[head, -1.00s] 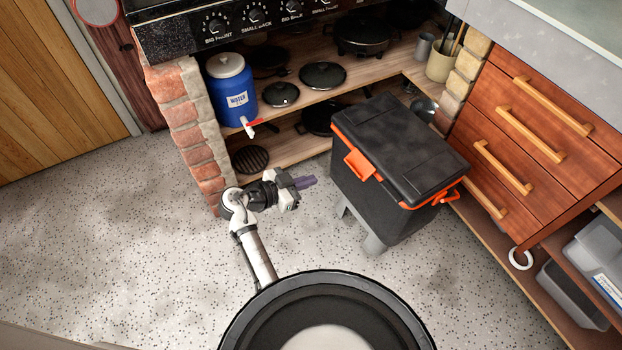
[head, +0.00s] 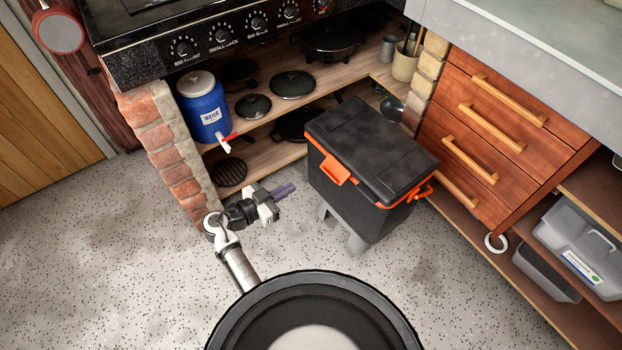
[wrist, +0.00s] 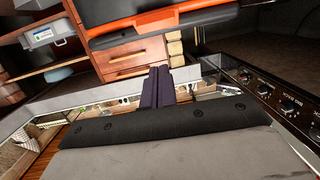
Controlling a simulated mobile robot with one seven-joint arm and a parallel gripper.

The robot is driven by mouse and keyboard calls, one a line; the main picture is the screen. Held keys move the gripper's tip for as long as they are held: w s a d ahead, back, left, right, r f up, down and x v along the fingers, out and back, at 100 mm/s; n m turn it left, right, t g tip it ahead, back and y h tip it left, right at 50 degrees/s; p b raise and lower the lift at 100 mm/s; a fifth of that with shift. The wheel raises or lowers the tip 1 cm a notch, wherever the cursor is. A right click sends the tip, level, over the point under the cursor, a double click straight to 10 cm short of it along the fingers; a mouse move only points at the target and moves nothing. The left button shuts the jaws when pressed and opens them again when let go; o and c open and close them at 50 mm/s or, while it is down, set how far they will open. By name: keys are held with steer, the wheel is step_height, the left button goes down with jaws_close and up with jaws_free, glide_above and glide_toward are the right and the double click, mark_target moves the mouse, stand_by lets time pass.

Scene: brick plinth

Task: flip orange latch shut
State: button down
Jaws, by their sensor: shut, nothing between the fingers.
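The orange latch (head: 335,171) is on the front of a black cooler box (head: 350,193), just below the lid's orange edge. It appears to stick outward, but its exact angle is hard to tell. The black lid (head: 373,146) lies down on the box. My gripper (head: 286,190) is to the left of the latch and a little lower in the picture, apart from the box, with its purple fingers pointing toward it. The fingers (wrist: 158,86) are together and empty in the wrist view.
A brick pillar (head: 170,150) stands left of my gripper. Behind are shelves with a blue water jug (head: 204,107) and pans, under a stove front (head: 220,40). Wooden drawers (head: 490,130) stand to the right of the cooler. Speckled floor (head: 110,250) is clear at left.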

steer(key=p, duration=0.2)
glide_toward(334, 169)
step_height(334, 169, up, 3)
steer(key=d, duration=0.1)
steer(key=shift+w+d+f, duration=0.5)
steer(key=shift+w+f, duration=0.05)
steer(key=shift+f, duration=0.25)
steer(key=shift+w+d+f, duration=0.55)
steer(key=shift+w+f, duration=0.05)
steer(key=shift+f, duration=0.2)
steer(key=shift+f, duration=0.1)
